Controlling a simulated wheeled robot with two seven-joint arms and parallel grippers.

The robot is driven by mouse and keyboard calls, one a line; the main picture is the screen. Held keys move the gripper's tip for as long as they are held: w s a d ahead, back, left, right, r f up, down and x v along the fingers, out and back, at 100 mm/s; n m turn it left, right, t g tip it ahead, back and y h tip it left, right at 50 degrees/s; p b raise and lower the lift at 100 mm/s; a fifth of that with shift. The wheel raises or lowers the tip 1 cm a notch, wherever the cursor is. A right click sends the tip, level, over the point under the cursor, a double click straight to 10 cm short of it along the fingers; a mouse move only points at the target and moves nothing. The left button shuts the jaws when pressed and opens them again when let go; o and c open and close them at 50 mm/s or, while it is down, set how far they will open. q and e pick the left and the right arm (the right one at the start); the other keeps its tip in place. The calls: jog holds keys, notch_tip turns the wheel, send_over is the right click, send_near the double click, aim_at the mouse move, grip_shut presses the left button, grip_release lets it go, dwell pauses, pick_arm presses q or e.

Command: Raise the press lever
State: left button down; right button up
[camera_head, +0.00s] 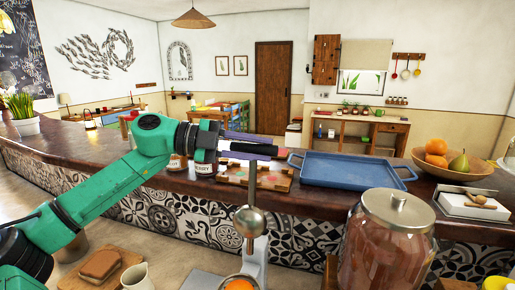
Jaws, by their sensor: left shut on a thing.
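The metal press (260,262) stands at the bottom centre. Its round pressing head (249,221) hangs on a vertical rod above an orange piece (239,285) at the bottom edge. The press lever (256,149) shows as a dark, roughly level bar above the rod. My left gripper (236,146) comes in on the green arm from the left and is shut on the lever. Its fingers partly cover the lever, so the exact grip is hard to see. My right gripper is not in view.
A large lidded glass jar (388,245) stands right of the press. Behind, the counter holds a blue tray (352,171), a wooden board (256,178), small jars (203,168) and a fruit bowl (463,172). Bread on a board (103,266) and a white jug (137,277) are lower left.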

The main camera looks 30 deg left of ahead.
pick_arm(q)
jog(key=shift+w+f, duration=0.1)
jog(key=shift+f, duration=0.3)
jog(key=c, duration=0.6)
grip_release()
jog(key=shift+c, duration=0.2)
jog(key=shift+w+a, duration=0.15)
jog(key=shift+w, duration=0.05)
jog(key=shift+a+b, duration=0.1)
jog(key=shift+b, duration=0.25)
jog(key=b+v, duration=0.4)
jog(key=b, duration=0.1)
jog(key=shift+s+f, duration=0.1)
jog(key=shift+s, duration=0.05)
jog(key=b, duration=0.2)
send_near(245, 150)
jog(key=shift+s+a+r, duration=0.45)
jog(key=shift+s+a, duration=0.2)
jog(key=shift+s, duration=0.05)
